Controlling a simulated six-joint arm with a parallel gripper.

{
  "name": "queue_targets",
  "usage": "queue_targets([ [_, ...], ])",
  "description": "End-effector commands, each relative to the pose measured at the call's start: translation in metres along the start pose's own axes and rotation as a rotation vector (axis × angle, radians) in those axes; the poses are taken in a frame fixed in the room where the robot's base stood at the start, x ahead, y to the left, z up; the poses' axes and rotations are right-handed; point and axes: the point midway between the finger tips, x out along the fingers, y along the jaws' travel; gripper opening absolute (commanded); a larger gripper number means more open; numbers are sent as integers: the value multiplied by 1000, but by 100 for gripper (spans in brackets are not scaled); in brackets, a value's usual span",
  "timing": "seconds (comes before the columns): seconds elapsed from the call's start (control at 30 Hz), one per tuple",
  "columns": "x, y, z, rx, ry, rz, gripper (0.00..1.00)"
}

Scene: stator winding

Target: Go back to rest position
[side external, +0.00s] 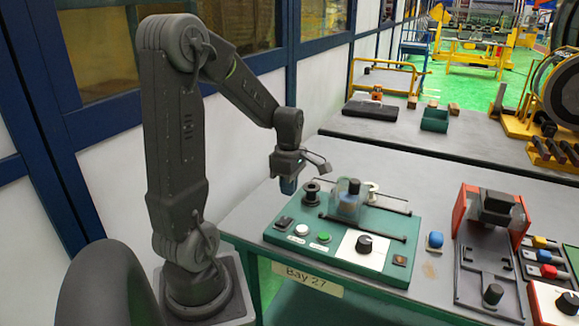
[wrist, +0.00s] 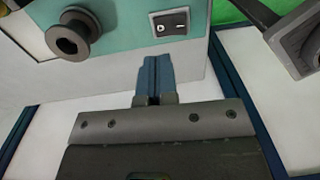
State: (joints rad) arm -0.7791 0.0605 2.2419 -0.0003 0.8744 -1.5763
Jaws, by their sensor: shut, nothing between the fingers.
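My gripper (side external: 288,186) hangs pointing down at the left end of the green winding station (side external: 345,262), above and beside its left edge. In the wrist view my gripper (wrist: 153,72) shows its blue fingers shut together with nothing between them. A dark spool (side external: 311,193) stands on the station just right of my gripper; it also shows at the upper left of the wrist view (wrist: 72,36). A black rocker switch (side external: 284,223) is on the station's front left corner and appears in the wrist view (wrist: 170,22) beyond the fingertips.
The station carries a clear cover (side external: 348,199), a white button (side external: 302,231), a green button (side external: 324,237) and a black knob (side external: 365,244). A red-sided fixture (side external: 460,211) stands to the right. A blue-framed window wall (side external: 285,40) runs behind my arm.

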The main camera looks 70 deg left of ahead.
Motion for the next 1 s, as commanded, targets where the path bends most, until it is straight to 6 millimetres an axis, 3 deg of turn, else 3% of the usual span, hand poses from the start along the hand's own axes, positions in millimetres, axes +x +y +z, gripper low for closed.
queue_targets([
  [0.1, -27, 3, 0, -1, 0, 7, 0],
  [0.3, -54, 4, 0, -1, -1, 5, 0],
  [0.53, -62, 3, 1, 4, -1, 4, 0],
  [0.63, -67, -2, 9, 83, 0, 24, 0],
  [0.77, -80, -24, 39, 391, 9, 97, 0],
  [1.0, -104, -101, 100, 1287, 79, 308, 0],
])
